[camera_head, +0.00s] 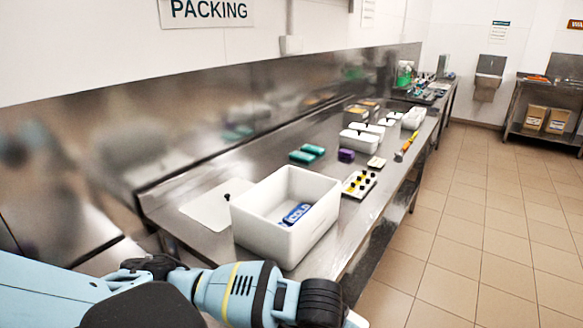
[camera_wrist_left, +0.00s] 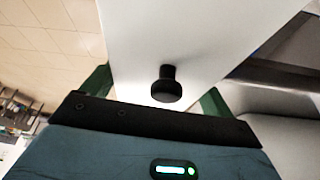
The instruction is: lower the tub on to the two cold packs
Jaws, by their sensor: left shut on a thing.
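A white open box (camera_head: 315,238) stands on the steel bench. A blue cold pack (camera_head: 297,214) with white lettering lies on its floor; I cannot make out a second one. The box's near wall hides part of the floor. My left arm crosses the bottom of the head view, and its gripper is out of that frame. In the left wrist view my left gripper (camera_wrist_left: 155,93) has its green fingers at two sides of a white tub (camera_wrist_left: 160,35) with a black knob (camera_wrist_left: 166,85) on its lid. The gripper is shut on the tub. A white corner of it may show at the head view's bottom edge.
A white lid (camera_head: 205,207) with a black knob lies left of the box. Teal packs (camera_head: 306,154), a purple block (camera_head: 346,155) and a board of small yellow and black items (camera_head: 358,184) are behind it. White tubs (camera_head: 360,139) stand farther back. The tiled floor at right is clear.

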